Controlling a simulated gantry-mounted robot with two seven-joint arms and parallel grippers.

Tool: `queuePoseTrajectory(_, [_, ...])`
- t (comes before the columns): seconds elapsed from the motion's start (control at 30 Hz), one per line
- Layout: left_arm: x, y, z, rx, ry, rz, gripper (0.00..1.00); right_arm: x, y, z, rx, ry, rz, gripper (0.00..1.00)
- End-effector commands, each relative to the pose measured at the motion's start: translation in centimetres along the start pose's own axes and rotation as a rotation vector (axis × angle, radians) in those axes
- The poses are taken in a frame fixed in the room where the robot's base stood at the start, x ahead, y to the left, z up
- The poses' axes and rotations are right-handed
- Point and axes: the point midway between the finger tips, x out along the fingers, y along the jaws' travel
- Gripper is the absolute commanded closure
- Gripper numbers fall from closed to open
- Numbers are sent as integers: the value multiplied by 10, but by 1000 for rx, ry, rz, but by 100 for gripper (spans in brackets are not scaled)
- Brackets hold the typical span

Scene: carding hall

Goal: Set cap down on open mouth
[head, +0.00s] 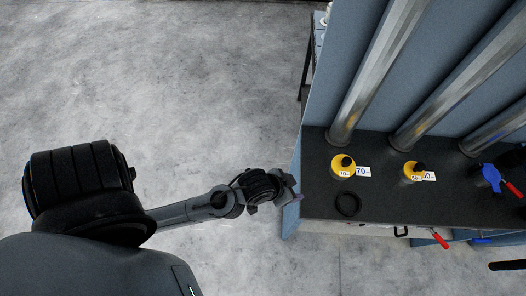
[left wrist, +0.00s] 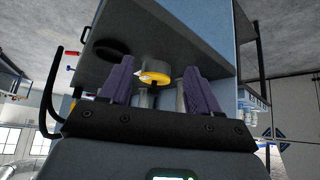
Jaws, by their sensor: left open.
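My left gripper (head: 294,197) is at the counter's left edge, apart from these things. In the left wrist view its purple fingers (left wrist: 160,88) are spread, with a yellow-edged piece (left wrist: 154,76) beyond them and the black ring (left wrist: 118,47) at upper left.
The dark counter (head: 400,205) has blue-grey panels and metal pipes (head: 378,70) rising behind it. A blue fitting (head: 491,176) and red handles (head: 440,240) are at the right. Bare concrete floor (head: 180,90) lies left of the counter.

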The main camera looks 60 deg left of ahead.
Motion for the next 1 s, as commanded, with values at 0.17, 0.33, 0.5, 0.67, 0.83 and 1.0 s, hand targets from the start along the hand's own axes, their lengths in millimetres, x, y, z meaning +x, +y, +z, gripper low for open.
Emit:
queuePoseTrajectory(0.17, [-39, -14, 50, 48, -221, -8, 38, 0, 0, 0, 1, 0, -1, 66])
queuePoseTrajectory(0.33, [-57, -21, 69, 74, -314, -20, 38, 0, 0, 0, 1, 0, -1, 66])
queuePoseTrajectory(0.5, [-58, -22, 70, 77, -322, -21, 38, 0, 0, 0, 0, 0, 0, 66])
queuePoseTrajectory(0.67, [-58, -21, 70, 76, -321, -20, 38, -1, 1, 0, -4, -1, 3, 66])
queuePoseTrajectory(0.83, [-70, -21, 61, 76, -321, -20, 38, -14, 2, -4, -8, -2, 6, 66])
queuePoseTrajectory(1.0, [-98, -20, 41, 76, -321, -20, 38, -47, 4, -14, -8, -3, 6, 66])
